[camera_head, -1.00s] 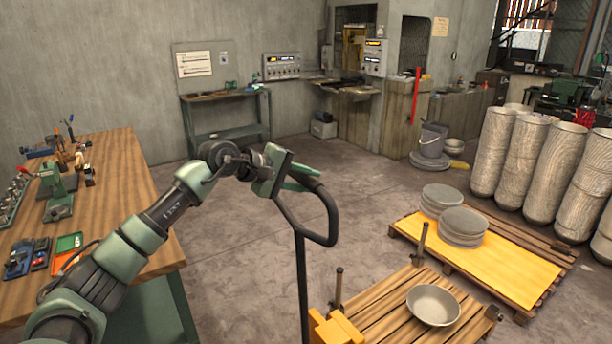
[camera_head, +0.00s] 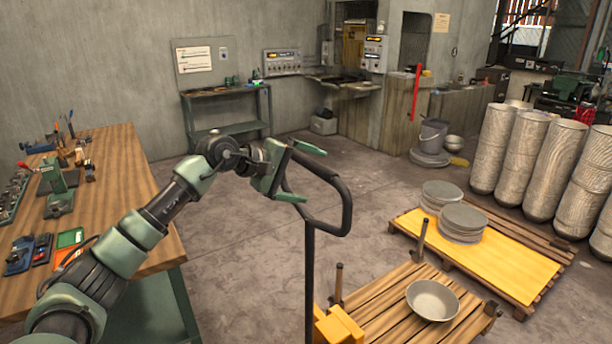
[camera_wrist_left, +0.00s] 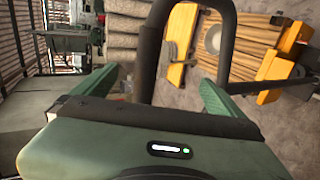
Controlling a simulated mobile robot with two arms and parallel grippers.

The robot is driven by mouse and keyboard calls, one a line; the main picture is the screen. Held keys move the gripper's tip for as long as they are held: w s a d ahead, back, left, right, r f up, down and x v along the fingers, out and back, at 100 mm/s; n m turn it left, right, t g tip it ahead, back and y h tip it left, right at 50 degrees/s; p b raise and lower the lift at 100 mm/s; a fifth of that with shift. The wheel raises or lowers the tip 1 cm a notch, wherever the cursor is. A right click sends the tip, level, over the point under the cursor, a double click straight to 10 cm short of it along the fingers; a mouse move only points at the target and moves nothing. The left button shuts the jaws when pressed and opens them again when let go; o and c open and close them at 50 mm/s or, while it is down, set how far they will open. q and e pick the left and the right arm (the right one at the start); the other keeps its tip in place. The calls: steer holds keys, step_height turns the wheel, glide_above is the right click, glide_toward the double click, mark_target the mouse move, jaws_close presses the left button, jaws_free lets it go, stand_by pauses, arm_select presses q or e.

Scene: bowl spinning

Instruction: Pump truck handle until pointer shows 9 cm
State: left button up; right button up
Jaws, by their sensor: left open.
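The truck's handle is a dark loop (camera_head: 347,205) on a thin upright pole (camera_head: 309,275). It stands upright in front of me. My left gripper (camera_head: 298,172) is open at the loop's left side, one green finger above and one below. In the left wrist view the gripper (camera_wrist_left: 155,95) has its fingers spread wide, with a dark bar of the loop (camera_wrist_left: 150,55) between them and clear space on both sides. The truck's yellow body (camera_head: 337,326) is at the bottom edge. I cannot make out a pointer or height scale. My right gripper is not in view.
A slatted wooden pallet (camera_head: 385,312) with a metal bowl (camera_head: 432,300) is by the truck. A yellow-topped pallet (camera_head: 500,268) with stacked discs is on the right. A wooden workbench (camera_head: 125,180) stands on the left. The floor between is clear.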

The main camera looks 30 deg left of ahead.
arm_select(q)
steer(key=b+v, duration=0.3)
steer(key=v, duration=0.7)
stand_by(0.3)
steer(key=shift+d, duration=0.1)
